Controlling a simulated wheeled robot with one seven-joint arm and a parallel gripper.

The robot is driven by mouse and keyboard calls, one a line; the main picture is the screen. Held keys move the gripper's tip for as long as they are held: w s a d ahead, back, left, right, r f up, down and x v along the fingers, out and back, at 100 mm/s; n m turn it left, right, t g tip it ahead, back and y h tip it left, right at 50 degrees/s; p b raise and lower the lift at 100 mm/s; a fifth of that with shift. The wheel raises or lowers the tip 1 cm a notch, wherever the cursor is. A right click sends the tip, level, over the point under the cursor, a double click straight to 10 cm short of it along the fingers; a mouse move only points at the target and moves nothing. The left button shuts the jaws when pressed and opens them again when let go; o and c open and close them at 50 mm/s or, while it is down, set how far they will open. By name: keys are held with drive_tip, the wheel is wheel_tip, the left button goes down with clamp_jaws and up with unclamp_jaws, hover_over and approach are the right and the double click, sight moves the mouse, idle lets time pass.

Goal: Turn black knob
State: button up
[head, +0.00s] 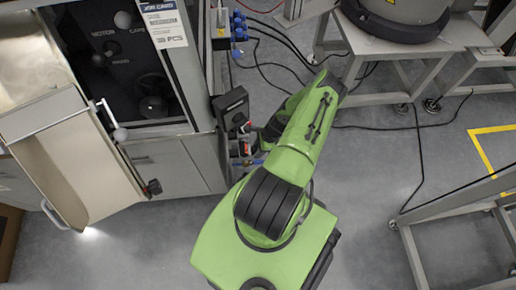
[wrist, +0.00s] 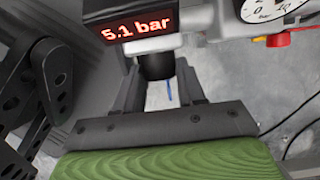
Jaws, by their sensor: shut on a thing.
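The black knob (wrist: 156,67) hangs below a dark unit in the wrist view, just under a red-lit display (wrist: 136,31) that reads 5.1 bar. My gripper (wrist: 158,78) has one finger on each side of the knob and is shut on it. The fingers cover the knob's sides. In the head view, my green arm reaches toward the dark unit (head: 232,105) on the machine's right side; the knob is hidden there.
A round pressure gauge (wrist: 268,8) and a red part (wrist: 278,40) sit right of the knob. The grey machine (head: 172,160) stands left, with an open chute (head: 75,155). Cables run over the floor; a grey stand (head: 408,62) is at upper right.

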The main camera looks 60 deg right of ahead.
drive_tip(key=shift+w+d, duration=0.1)
drive_tip(key=shift+w+d+f+m+g+y, duration=0.15)
drive_tip(key=shift+m+g+y, duration=0.15)
drive_tip(key=shift+g+y, duration=0.8)
drive_tip(key=shift+w+d+m+g+y, duration=0.1)
drive_tip(key=shift+m+g+y, duration=0.2)
drive_tip(key=shift+g+y, duration=0.75)
drive_tip(key=shift+y, duration=0.25)
drive_tip(key=o, duration=1.1)
drive_tip(key=shift+c, duration=0.2)
drive_tip(key=shift+d, duration=0.1)
